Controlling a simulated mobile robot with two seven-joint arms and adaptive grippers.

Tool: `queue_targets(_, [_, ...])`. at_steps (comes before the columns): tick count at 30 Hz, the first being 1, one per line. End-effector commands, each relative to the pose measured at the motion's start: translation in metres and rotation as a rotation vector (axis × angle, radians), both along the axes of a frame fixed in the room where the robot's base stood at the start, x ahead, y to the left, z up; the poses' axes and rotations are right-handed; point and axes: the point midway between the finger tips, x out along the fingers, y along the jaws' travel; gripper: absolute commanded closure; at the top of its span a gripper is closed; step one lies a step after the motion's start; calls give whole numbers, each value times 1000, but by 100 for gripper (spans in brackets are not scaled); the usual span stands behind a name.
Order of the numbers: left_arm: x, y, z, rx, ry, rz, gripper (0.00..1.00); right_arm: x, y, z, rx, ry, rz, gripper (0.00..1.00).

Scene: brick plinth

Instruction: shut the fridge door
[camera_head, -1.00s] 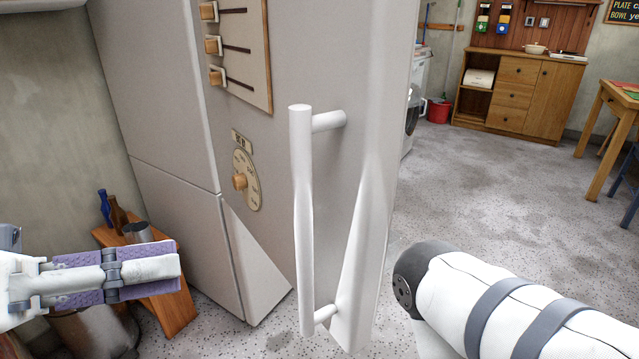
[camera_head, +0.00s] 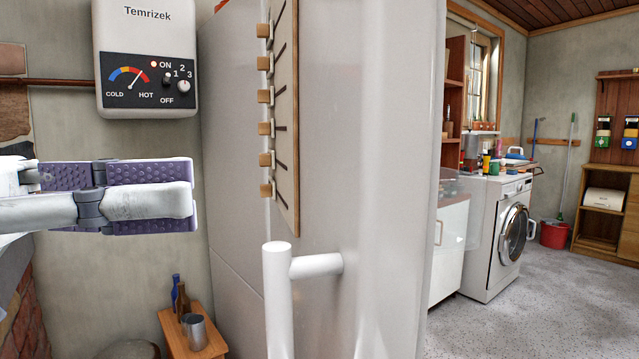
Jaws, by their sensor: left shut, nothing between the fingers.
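The fridge door (camera_head: 385,150) is a tall pale panel in the middle of the head view, seen close and at a steep angle. Its white bar handle (camera_head: 278,310) stands out at the lower middle, with its lower part cut off by the frame. From this angle I cannot tell how far open the door is. My left gripper (camera_head: 188,187), with purple ridged pads, is shut and empty at the left. In the picture it is left of the door and above the handle's top, apart from the handle. My right gripper is out of view.
A wooden board with several slider knobs (camera_head: 286,110) is on the door. A water heater (camera_head: 148,55) hangs on the wall at upper left. A small wooden stool (camera_head: 205,335) with bottles and a metal cup stands below. A washing machine (camera_head: 497,235) and clear floor (camera_head: 540,310) are at right.

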Motion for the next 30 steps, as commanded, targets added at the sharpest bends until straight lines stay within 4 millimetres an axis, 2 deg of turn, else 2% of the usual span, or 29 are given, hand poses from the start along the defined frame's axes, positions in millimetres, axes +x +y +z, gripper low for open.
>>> queue_targets(6, [10, -48, 0, 4, 2, -5, 100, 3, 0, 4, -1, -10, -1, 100])
queue_targets(12, [19, -81, 1, 1, 0, -3, 100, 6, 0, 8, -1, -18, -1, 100])
queue_targets(18, [23, -94, 0, -1, 1, 0, 100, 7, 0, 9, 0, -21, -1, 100])
queue_targets(30, [24, -96, 0, -1, 1, 3, 100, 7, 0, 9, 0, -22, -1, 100])
